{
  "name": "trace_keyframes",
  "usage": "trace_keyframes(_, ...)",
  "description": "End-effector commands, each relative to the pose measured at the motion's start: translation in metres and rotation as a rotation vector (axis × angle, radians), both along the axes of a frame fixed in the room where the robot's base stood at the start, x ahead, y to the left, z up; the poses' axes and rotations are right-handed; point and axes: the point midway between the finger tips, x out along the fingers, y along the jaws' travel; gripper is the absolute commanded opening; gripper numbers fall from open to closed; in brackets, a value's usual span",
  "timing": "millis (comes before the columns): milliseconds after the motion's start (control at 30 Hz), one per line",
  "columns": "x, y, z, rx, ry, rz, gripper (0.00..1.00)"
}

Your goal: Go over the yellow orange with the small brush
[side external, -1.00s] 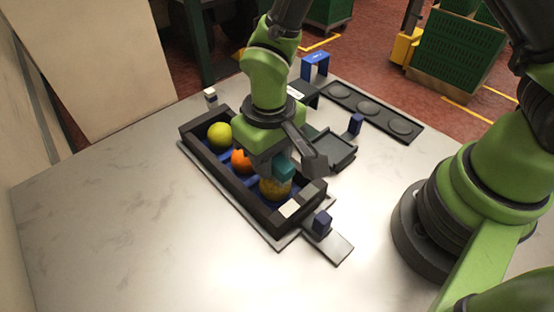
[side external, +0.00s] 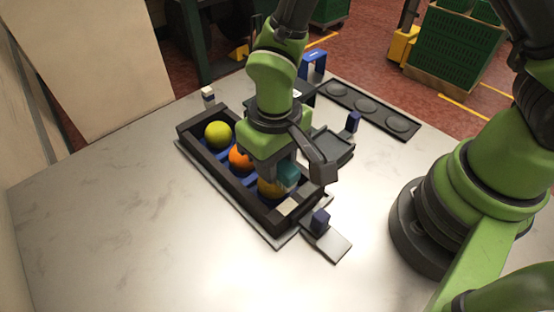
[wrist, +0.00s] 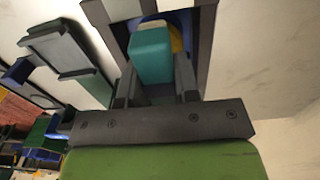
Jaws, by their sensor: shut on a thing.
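A dark tray (side external: 252,212) holds three round fruits in a row. A yellow-green one (side external: 218,134) is at the far left end and an orange one (side external: 240,157) is in the middle. The yellow orange (side external: 268,188) is at the near right end, partly hidden by my gripper; a sliver of it shows in the wrist view (wrist: 177,40). My gripper (side external: 284,168) is shut on the small teal brush (side external: 289,176), which also shows between the fingers in the wrist view (wrist: 152,56). The brush is at the top right of the yellow orange; contact is hard to tell.
A small dark tray (side external: 333,148) lies behind my gripper, with a long dark holder (side external: 367,107) with round recesses beyond. A blue arch (side external: 314,66) stands at the back. A blue block (side external: 320,221) stands beside the fruit tray. The table's left and front are clear.

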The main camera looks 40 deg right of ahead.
Motion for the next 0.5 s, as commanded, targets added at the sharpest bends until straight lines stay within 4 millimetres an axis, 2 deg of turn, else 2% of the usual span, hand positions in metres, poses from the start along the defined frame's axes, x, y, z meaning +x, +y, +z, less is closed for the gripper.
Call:
trace_keyframes(233, 0.016, 0.0, 0.0, 0.001, -0.001, -0.002, 0.06)
trace_keyframes(500, 0.018, 0.0, -0.001, 0.0, 0.0, 0.002, 0.06)
